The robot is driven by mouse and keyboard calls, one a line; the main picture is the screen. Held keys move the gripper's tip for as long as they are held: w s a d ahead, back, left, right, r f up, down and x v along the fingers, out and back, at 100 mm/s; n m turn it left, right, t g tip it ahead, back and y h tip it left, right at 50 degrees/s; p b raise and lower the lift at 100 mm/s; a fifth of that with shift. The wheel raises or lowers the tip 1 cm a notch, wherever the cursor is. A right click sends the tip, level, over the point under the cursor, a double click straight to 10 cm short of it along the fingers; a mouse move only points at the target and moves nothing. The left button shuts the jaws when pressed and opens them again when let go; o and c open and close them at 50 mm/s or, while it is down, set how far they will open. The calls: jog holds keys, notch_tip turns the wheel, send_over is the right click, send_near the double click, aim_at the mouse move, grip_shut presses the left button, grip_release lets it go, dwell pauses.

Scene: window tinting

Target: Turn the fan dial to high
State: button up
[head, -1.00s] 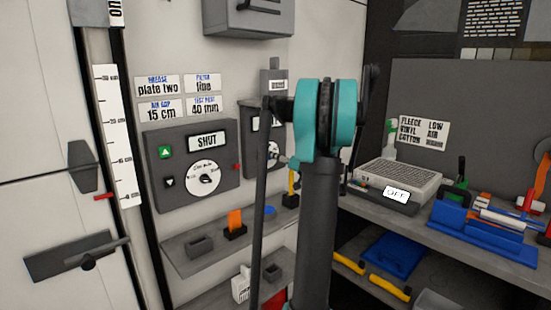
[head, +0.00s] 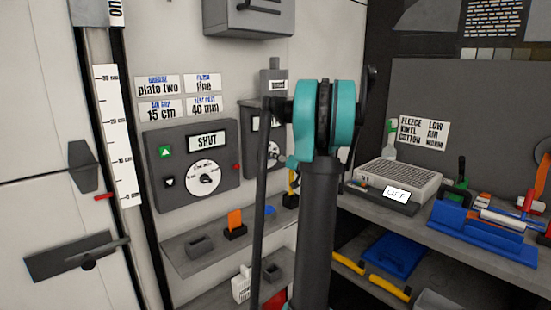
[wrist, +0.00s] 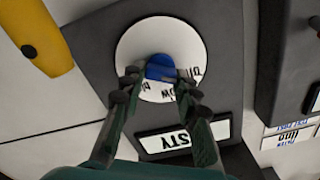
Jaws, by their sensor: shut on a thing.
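The fan dial shows in the wrist view as a blue knob (wrist: 159,66) in the middle of a white disc (wrist: 140,42). Black letters on the disc are upside down and partly covered by my fingers. My gripper (wrist: 160,77) is shut on the blue knob, one finger on each side. A white display (wrist: 218,130) ends in "STY"; the rest is hidden by a finger. In the head view the dial's dark panel (head: 251,112) stands behind my arm, with part of its white disc (head: 271,151) showing. The dial's exact setting cannot be read.
Left of that panel is another dark control panel (head: 225,178) with a "SHUT" display and its own dial. A narrow shelf (head: 205,250) with small items runs below. A workbench (head: 430,222) with a grey device (head: 398,178) and tools stands to the right.

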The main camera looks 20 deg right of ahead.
jog(key=shift+m, duration=0.3)
jog(key=m, duration=1.5)
jog(key=f+m, duration=0.1)
jog(key=m, duration=0.7)
jog(key=shift+m, duration=0.3)
jog(key=o, duration=1.2)
jog(key=shift+c, duration=0.2)
